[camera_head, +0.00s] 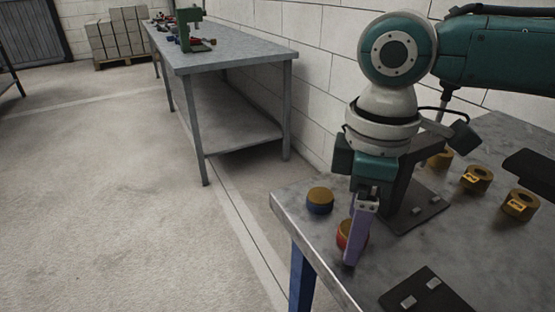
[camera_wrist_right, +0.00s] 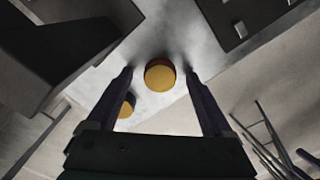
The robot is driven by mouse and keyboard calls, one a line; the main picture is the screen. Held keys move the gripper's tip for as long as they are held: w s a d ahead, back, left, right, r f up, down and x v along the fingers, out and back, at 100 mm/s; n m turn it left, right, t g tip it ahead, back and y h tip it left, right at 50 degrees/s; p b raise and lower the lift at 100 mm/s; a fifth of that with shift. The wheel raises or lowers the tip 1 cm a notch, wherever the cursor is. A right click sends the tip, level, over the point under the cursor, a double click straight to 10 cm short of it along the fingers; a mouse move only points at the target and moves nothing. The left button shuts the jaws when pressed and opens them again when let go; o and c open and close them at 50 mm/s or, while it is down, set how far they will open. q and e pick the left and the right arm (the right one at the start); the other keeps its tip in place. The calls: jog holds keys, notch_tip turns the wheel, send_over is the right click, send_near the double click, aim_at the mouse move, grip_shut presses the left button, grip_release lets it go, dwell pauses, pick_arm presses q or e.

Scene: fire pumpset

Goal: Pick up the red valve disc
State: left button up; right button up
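The red valve disc (camera_head: 342,235) has a gold top and a red side. It sits near the front left edge of the metal table, partly hidden behind a purple finger of my right gripper (camera_head: 356,240). In the right wrist view the disc (camera_wrist_right: 159,78) shows between the two fingertips, with a gap on each side. My right gripper (camera_wrist_right: 160,73) is open, points down and holds nothing. I cannot tell how far down its fingers reach beside the disc. My left gripper is not in view.
A blue disc with a gold top (camera_head: 320,199) stands close by, near the table edge. A dark bracket (camera_head: 422,205) stands behind the gripper. Several gold rings (camera_head: 477,179) lie to the right. A dark plate (camera_head: 428,292) lies in front. Another workbench (camera_head: 235,58) stands at the back.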

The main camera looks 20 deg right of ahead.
grip_shut()
dwell(0.5)
